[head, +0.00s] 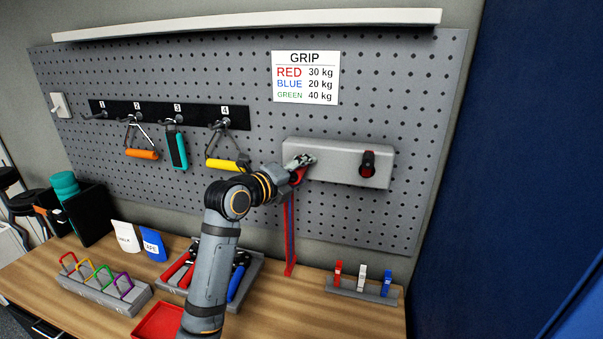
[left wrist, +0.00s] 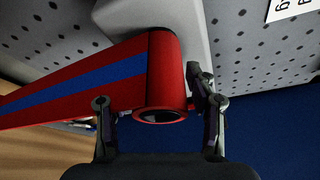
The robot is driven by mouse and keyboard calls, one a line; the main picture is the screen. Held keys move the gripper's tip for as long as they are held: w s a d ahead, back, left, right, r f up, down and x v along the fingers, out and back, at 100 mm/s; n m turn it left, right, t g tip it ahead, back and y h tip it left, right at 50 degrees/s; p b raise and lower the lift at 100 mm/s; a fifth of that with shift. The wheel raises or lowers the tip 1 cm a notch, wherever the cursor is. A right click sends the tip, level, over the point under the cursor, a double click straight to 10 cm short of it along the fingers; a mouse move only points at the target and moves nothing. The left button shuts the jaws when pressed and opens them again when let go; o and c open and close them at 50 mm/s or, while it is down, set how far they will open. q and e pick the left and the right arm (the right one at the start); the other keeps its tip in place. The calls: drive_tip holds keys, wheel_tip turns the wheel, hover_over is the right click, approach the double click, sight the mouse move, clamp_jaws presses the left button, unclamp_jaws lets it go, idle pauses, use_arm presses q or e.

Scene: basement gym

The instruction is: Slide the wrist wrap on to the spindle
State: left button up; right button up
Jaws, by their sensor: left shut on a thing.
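The wrist wrap (head: 290,235) is red with a blue stripe. Its rolled end is at my left gripper (head: 302,164), and its loose tail hangs down to the table. In the left wrist view the roll (left wrist: 165,75) sits between the two fingers of my left gripper (left wrist: 160,104), which is shut on it. The roll's dark, hollow end faces the camera. The roll is at the left part of the grey wall block (head: 340,172). No spindle shows clearly there, and I cannot tell whether one is inside the roll. My right gripper is not in view.
A black and red fitting (head: 367,164) sticks out of the block's right part. Handles hang from a black hook rail (head: 165,114) to the left. Below are a clip rack (head: 350,292), a tool tray (head: 250,270) and a red tray (head: 157,322). The table's right front is clear.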

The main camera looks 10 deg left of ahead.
use_arm(q)
drive_tip(key=o, duration=1.2)
drive_tip(key=shift+o, duration=0.2)
drive_tip(key=shift+s+a, duration=0.1)
drive_tip(key=shift+s, duration=0.05)
drive_tip(key=v, duration=1.1)
drive_tip(key=shift+s, duration=0.35)
drive_tip(key=shift+a+r, duration=0.1)
